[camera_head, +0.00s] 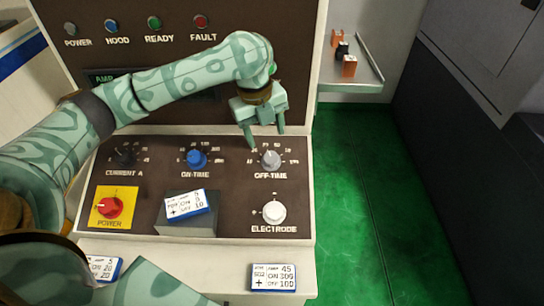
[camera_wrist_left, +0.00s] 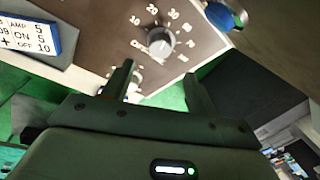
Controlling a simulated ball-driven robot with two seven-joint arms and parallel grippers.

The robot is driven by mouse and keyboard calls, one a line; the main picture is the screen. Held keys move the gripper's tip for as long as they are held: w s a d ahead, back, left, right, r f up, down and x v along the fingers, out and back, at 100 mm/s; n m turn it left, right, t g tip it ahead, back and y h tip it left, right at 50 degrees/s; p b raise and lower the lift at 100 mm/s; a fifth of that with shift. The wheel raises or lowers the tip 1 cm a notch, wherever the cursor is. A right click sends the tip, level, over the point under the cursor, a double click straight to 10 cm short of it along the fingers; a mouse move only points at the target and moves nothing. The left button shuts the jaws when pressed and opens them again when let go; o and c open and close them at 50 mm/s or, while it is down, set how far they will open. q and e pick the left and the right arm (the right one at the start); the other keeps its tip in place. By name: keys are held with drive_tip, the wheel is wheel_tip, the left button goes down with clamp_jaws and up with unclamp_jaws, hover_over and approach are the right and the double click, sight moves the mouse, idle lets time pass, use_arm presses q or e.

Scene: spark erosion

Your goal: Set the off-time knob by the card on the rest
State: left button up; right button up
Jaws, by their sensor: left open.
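The grey off-time knob (camera_head: 271,160) is on the lower panel, right of the blue on-time knob (camera_head: 196,160). It also shows in the left wrist view (camera_wrist_left: 161,45), ringed by numbers; its setting is too small to read. A card (camera_head: 186,204) leans on the dark grey rest (camera_head: 187,228); in the left wrist view the card (camera_wrist_left: 27,32) reads AMP 5, ON 5, OFF 10. My left gripper (camera_head: 265,138) is open and empty, its fingertips just above the off-time knob in the head view; contact cannot be told. My right gripper is out of view.
The white electrode knob (camera_head: 273,212) is below the off-time knob. The red power switch (camera_head: 110,207) is at left. Two more cards lie on the front ledge, one at left (camera_head: 104,268), one at right (camera_head: 273,277). A shelf (camera_head: 350,84) with small blocks is at right.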

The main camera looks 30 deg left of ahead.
sight(271, 157)
use_arm(q)
drive_tip(key=f, duration=0.2)
drive_tip(key=f+b, duration=0.1)
drive_tip(key=f, duration=0.2)
drive_tip(key=w+f+b, duration=0.1)
drive_tip(key=f, duration=0.1)
drive_tip(key=shift+d+f, duration=0.25)
drive_tip(key=shift+d, duration=0.1)
drive_tip(key=shift+w+f, duration=0.1)
drive_tip(key=shift+f, duration=0.55)
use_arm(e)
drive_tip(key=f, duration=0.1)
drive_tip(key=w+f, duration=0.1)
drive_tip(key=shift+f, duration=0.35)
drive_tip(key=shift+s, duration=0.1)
use_arm(q)
drive_tip(key=c, duration=1)
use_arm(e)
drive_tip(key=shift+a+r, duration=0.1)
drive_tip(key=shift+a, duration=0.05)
